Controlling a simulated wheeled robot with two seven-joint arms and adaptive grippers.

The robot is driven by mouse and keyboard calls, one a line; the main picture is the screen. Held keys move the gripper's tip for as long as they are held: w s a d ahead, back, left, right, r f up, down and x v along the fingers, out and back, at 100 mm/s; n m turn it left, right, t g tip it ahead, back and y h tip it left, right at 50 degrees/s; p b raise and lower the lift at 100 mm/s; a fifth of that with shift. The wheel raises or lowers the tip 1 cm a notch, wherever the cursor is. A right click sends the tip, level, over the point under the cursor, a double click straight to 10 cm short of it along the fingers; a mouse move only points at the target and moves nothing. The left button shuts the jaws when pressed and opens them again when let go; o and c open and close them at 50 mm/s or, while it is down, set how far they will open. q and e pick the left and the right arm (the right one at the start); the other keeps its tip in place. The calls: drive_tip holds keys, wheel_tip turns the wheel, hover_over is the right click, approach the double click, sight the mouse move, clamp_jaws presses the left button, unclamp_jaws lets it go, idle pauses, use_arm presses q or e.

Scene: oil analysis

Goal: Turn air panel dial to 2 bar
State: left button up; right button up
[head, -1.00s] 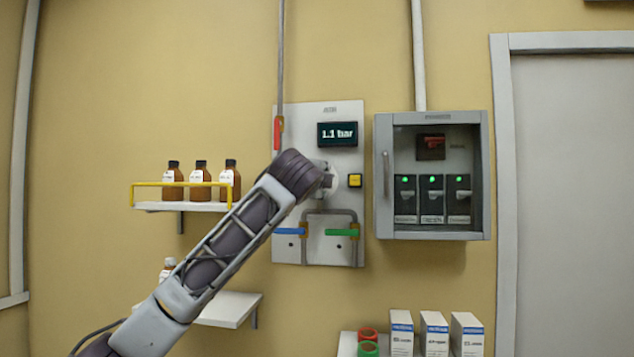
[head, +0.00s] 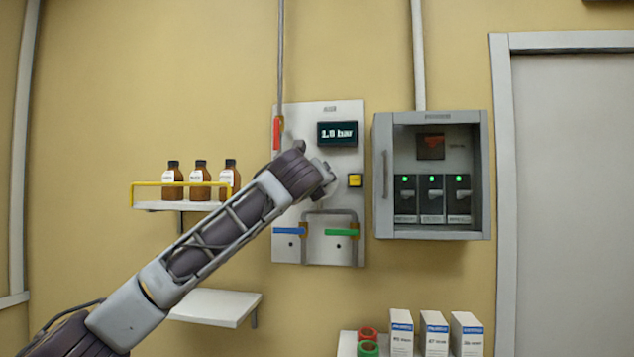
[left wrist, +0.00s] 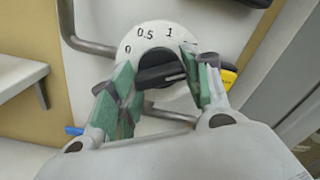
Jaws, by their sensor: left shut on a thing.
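The air panel (head: 345,115) is a light plate on the wall with a small display (head: 337,133). The display reads about 1.9 or 1.0 bar; the second digit is blurred. In the left wrist view the white dial face (left wrist: 130,48) shows 0, 0.5 and 1, with its other marks hidden or out of sight. Its black knob (left wrist: 160,68) lies between the green-padded fingers of my left gripper (left wrist: 166,90), which is shut on it. In the head view my left gripper (head: 326,178) is at the dial, mostly hidden by my wrist. My right gripper is not in view.
Blue (head: 289,231) and green (head: 340,232) valve handles are below, and a red handle (head: 277,133) is at the upper left. A bottle shelf (head: 160,206) is left.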

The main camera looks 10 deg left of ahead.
use_arm(q)
drive_tip(key=shift+f+m, duration=0.25)
drive_tip(key=shift+m, duration=1.05)
drive_tip(key=shift+d+f, duration=0.1)
drive_tip(key=o, duration=1)
drive_tip(key=shift+r, duration=0.2)
drive_tip(key=shift+s, duration=0.15)
drive_tip(key=shift+s+a, duration=0.15)
drive_tip(key=shift+s, duration=2.8)
drive_tip(key=shift+s+a, duration=0.15)
drive_tip(key=shift+s, duration=2.8)
